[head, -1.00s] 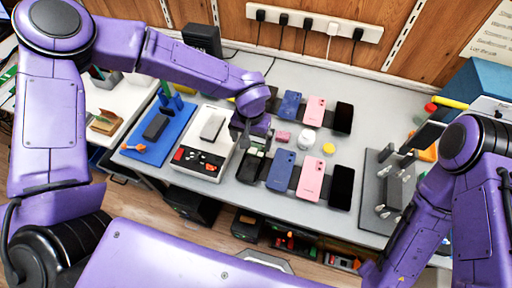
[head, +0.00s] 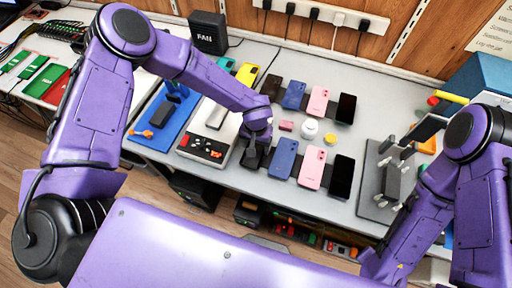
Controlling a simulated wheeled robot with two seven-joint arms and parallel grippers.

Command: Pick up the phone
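Two rows of phones lie on the grey table. The front row shows a blue phone (head: 283,158), a pink phone (head: 312,168) and a black phone (head: 342,177). The back row has a dark brown phone (head: 271,86), a blue phone (head: 294,95), a pink phone (head: 318,102) and a black phone (head: 346,108). My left gripper (head: 254,158) points down at the left end of the front row, just left of the blue phone. It is dark, its fingers are indistinct, and it covers whatever lies below. My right forearm reaches down at the right; its gripper is not visible.
A blue mat (head: 150,138) and a white tray (head: 190,152) lie left of the phones. A grey fixture (head: 385,185) with pegs stands right. A white jar (head: 309,129) sits between the rows.

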